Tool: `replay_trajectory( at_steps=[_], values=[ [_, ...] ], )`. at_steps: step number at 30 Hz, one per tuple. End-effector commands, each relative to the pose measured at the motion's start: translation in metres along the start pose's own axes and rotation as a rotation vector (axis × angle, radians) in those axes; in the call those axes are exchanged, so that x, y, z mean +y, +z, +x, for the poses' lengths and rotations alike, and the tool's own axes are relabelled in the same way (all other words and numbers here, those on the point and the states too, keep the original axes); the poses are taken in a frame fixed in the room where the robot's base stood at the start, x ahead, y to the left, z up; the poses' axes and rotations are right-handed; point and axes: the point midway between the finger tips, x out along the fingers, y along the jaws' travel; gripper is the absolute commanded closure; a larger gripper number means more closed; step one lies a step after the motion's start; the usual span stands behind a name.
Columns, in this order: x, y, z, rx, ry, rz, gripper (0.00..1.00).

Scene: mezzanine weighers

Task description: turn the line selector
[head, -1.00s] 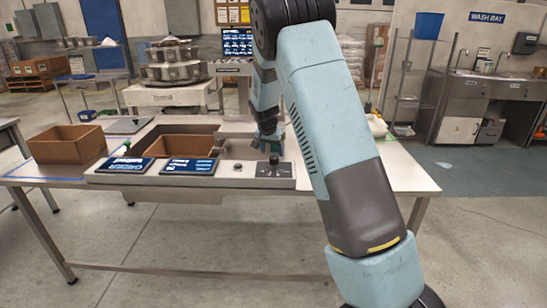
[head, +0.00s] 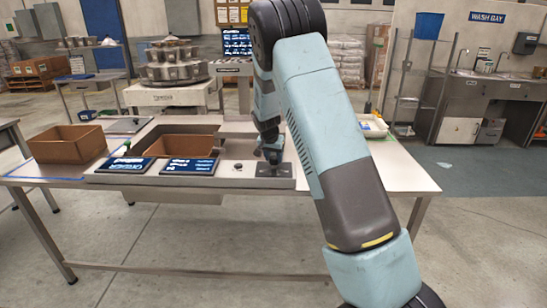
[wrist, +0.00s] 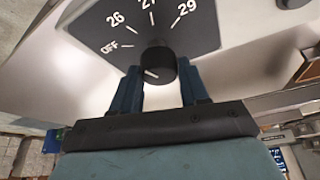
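The line selector (wrist: 157,65) is a round black knob on a dark dial plate (wrist: 185,30) marked OFF, 26, 27 and 29. A short white mark shows on the knob; which label it points to is unclear. In the wrist view my gripper (wrist: 159,72) has its two blue fingers apart, one on each side of the knob. Little or no gap shows, and I cannot tell whether they touch it. In the head view my gripper (head: 272,155) is low over the dial plate (head: 274,170) at the console's front right corner, hiding the knob.
The console (head: 230,182) carries two dark display panels (head: 190,167) and a small black knob (head: 238,166). A brown box (head: 158,147) sits in it, and another cardboard box (head: 67,146) stands left.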

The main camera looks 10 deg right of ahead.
Motion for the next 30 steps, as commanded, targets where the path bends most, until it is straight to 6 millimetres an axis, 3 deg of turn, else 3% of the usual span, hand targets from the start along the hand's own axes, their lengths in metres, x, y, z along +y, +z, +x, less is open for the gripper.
replay_trajectory(
  at_steps=[9, 20, 30],
  values=[
    [-0.0012, 0.0001, -0.0004, 0.001, -0.002, -0.001, 0.87],
    [-0.0002, -0.0002, -0.0007, 0.000, -0.033, -0.070, 0.87],
    [0.0019, -0.0008, -0.0002, 0.000, -0.127, -0.294, 0.87]
  ],
)
